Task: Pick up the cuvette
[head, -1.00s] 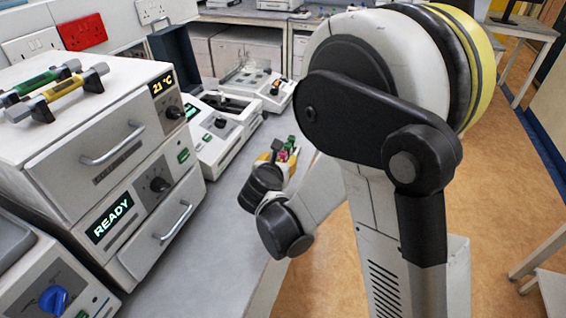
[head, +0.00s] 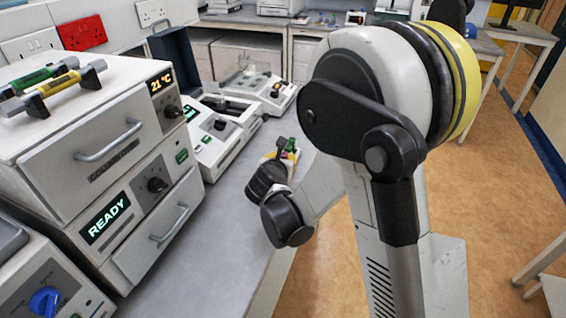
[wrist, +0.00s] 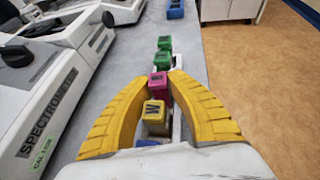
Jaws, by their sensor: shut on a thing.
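Several capped cuvettes stand in a row in the wrist view. A magenta-capped cuvette (wrist: 158,84) is between the tips of my gripper's two yellow fingers (wrist: 162,79), which are shut on it. A yellow-capped cuvette (wrist: 153,108) is nearer the palm, between the fingers. Green-capped cuvettes (wrist: 164,44) stand just beyond the tips. A pale rack (wrist: 179,62) shows partly under the row; the fingers and caps hide most of it. In the head view my gripper is small and mostly hidden by its wrist, beside the green cap (head: 291,144).
A spectrometer (wrist: 50,105) stands close on the left in the wrist view. A blue block (wrist: 175,9) lies farther along the grey bench (head: 225,235). A two-drawer oven (head: 110,150) stands at the left in the head view. The bench's right edge drops to the floor.

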